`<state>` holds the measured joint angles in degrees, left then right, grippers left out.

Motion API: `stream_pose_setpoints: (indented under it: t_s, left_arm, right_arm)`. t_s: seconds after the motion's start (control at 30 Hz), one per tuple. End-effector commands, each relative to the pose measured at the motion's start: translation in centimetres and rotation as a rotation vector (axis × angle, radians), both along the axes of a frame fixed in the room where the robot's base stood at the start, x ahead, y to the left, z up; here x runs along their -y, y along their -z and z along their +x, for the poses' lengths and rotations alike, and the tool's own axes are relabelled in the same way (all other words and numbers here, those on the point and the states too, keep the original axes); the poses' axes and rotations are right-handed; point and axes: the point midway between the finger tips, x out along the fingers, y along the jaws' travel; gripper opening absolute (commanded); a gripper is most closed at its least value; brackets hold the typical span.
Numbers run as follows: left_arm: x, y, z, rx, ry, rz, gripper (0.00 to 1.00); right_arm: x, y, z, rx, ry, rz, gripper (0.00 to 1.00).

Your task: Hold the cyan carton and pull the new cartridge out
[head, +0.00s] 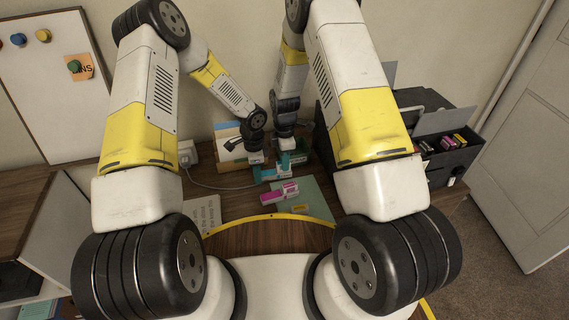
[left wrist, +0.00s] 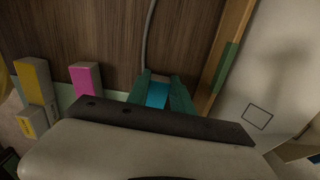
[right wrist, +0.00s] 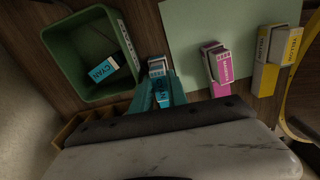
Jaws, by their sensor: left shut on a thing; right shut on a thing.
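My right gripper (right wrist: 159,88) is shut on the cyan carton (right wrist: 157,67), whose pale printed face and cyan side show between the teal fingers in the right wrist view. My left gripper (left wrist: 161,92) is shut on a plain cyan piece (left wrist: 157,95), which looks like the new cartridge. In the head view the left gripper (head: 262,173) and right gripper (head: 291,161) are close together over the desk, side by side. The join between carton and cartridge is hidden, so I cannot tell how far the cartridge is out.
A green bin (right wrist: 62,55) holds a cyan cartridge (right wrist: 103,68). The open printer (head: 440,140) stands at right. A cable (left wrist: 149,35) crosses the desk at left.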

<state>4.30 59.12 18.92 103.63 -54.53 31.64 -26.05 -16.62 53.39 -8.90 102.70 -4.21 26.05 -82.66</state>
Motion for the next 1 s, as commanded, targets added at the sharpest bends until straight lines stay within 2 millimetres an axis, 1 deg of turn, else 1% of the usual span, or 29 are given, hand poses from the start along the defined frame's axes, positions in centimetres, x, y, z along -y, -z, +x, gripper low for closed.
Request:
stream_pose_setpoints:
  t_s: [1.0]
  left_arm:
    - [0.0, 0.0, 0.0, 0.000, 0.000, 0.000, 0.00]
  right_arm:
    - [0.0, -4.1, 0.0, 0.001, -0.001, 0.000, 0.00]
